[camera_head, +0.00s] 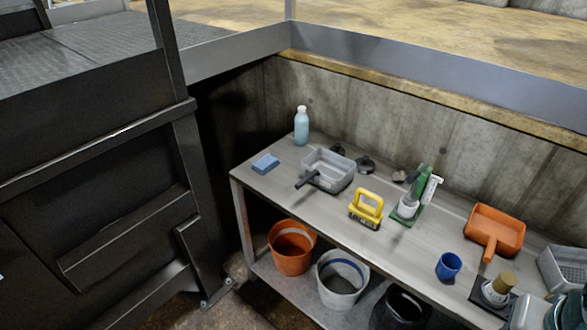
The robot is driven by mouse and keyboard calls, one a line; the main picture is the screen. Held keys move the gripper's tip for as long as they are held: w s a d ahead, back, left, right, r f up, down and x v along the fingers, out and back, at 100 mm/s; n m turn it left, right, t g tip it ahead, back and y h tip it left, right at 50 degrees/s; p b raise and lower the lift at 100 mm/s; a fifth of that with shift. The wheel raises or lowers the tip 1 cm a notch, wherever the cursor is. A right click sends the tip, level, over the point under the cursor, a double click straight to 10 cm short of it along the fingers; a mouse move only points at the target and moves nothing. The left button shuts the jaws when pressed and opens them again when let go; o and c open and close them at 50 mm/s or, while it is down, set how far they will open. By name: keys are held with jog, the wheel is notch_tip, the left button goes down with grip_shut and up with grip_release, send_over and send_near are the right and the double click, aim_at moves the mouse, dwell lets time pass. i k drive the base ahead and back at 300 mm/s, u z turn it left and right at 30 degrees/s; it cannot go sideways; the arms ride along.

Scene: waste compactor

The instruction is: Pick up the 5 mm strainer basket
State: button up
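A grey rectangular basket (341,184) with a dark handle sticking out at its front left rests on the bench top, left of the middle. It looks like a strainer basket, but no mesh size can be read. A second light grey basket (566,272) stands at the bench's right end, partly cut off by the frame edge. I cannot tell from the picture which one is the 5 mm one.
On the metal bench (300,217) are a blue sponge (265,163), bottle (301,126), yellow-handled brush (366,209), green tool (416,192), orange scoop (495,228) and blue cup (448,266). Buckets (292,247) sit below. A dark metal machine (110,165) stands left.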

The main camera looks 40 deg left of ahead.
aim_at(331, 171)
jog(key=u, duration=0.85)
jog(key=i, duration=0.4)
jog(key=u, duration=0.5)
jog(key=k, duration=1.3)
jog(key=u, duration=0.8)
jog(key=i, duration=1.45)
jog(key=z, duration=0.85)
jog(key=i, duration=0.6)
jog(key=z, duration=0.7)
